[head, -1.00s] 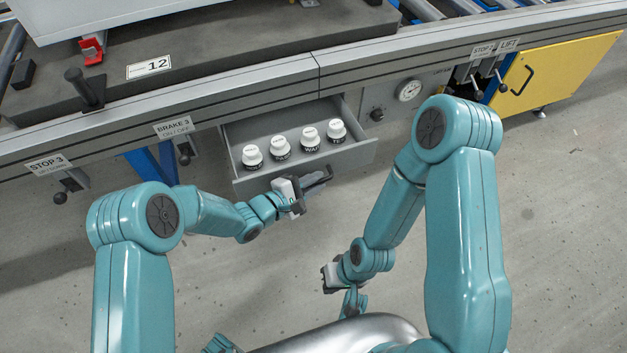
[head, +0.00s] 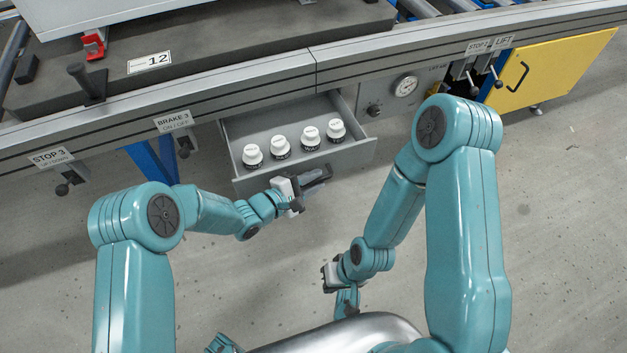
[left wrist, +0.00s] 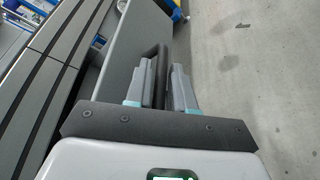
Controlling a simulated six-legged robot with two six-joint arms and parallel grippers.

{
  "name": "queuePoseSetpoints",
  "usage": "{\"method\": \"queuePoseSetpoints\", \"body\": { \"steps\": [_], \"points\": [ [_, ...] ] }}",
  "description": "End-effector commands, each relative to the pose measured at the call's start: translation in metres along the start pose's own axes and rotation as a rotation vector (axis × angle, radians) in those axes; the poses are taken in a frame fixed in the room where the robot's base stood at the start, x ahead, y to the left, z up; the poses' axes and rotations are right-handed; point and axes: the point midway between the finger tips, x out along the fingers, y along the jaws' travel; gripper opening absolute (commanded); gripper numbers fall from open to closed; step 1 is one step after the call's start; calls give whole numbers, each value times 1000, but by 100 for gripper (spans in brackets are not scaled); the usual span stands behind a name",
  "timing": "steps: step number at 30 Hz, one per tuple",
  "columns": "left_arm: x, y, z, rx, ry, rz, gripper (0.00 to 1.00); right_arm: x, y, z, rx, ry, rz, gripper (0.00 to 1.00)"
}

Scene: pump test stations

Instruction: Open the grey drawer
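The grey drawer (head: 310,166) stands pulled out from under the bench. Its inside shows, with several white-capped dark containers (head: 280,145) in a row near its front. Its dark bar handle (head: 317,181) is on the front face. My left gripper (head: 304,187) is at this handle. In the left wrist view, the two fingers (left wrist: 163,85) lie on either side of the dark handle bar (left wrist: 163,65), close against it. My right gripper (head: 330,276) hangs low over the floor, away from the drawer; its fingers are too small to read.
The bench rail (head: 260,78) runs above the drawer. Levers hang beneath it by the STOP 3 (head: 51,157) and BRAKE 3 (head: 174,121) labels. The floor before the drawer is clear.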

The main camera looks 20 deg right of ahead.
Motion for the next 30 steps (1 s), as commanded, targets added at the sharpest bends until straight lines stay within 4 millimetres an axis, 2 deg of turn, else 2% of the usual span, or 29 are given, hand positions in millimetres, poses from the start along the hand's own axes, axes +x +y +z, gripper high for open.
{"method": "queuePoseSetpoints", "body": {
  "steps": [5, 8, 11, 21, 25, 30],
  "points": [
    [-1, 0, 2, 1, -1, 0, 23, -1, 0, 0, 0, 0, 0, 0],
    [-10, 1, 2, -2, 0, 0, 23, -4, -2, 1, -1, -2, 0, 0],
    [-29, 3, 3, -3, 2, 1, 23, -11, -5, 2, -5, -6, -1, 0],
    [-119, 3, 3, -3, 3, 2, 23, -33, -17, 9, -22, -22, -2, 0],
    [-143, 2, 2, -2, 2, 1, 23, -37, -20, 10, -26, -26, -3, 0],
    [-160, 0, 2, 0, 0, 0, 23, -40, -21, 10, -26, -26, -3, 0]
  ]
}}
